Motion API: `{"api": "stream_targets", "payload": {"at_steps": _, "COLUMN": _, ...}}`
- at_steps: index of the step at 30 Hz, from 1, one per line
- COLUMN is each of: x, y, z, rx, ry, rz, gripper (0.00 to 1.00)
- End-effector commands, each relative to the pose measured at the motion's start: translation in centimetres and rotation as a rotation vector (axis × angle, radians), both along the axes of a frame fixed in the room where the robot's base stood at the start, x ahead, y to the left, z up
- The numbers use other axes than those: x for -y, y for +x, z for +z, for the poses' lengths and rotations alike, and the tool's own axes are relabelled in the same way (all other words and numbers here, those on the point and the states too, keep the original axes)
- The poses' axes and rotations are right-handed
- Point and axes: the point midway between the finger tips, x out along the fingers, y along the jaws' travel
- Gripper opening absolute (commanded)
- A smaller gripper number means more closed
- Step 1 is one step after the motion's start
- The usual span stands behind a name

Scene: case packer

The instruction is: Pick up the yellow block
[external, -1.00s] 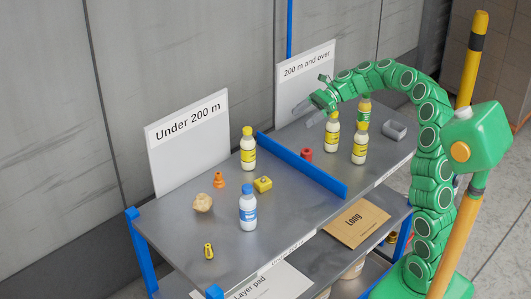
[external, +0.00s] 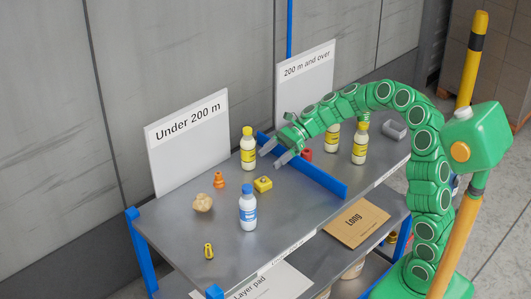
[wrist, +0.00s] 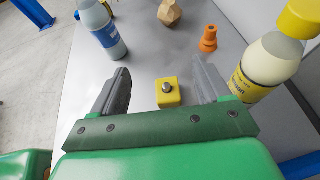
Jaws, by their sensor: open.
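The yellow block (external: 263,184) lies on the grey table top, on the side of the "Under 200 m" sign. In the wrist view the yellow block (wrist: 168,92) shows between the two grey fingers, beyond the palm. My gripper (external: 273,156) is open and empty, above the table near the blue divider, up and to the right of the block. My gripper (wrist: 160,85) does not touch the block.
A yellow-capped bottle (external: 248,152) stands behind the block, close to my gripper. A blue-capped bottle (external: 248,208) stands in front. An orange part (external: 219,180) and a tan faceted lump (external: 202,202) are to the left. The blue divider (external: 310,172) is to the right.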

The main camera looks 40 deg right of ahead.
Motion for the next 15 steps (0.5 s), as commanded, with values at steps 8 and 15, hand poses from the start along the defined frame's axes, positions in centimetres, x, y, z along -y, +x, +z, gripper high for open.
{"api": "stream_targets", "payload": {"at_steps": 8, "x": 0.0, "y": 0.0, "z": -2.8, "rx": -0.003, "ry": 0.001, "rz": -0.001, "gripper": 0.77}}
{"api": "stream_targets", "payload": {"at_steps": 15, "x": 0.0, "y": 0.0, "z": -4.2, "rx": -0.002, "ry": 0.0, "rz": -0.001, "gripper": 0.77}}
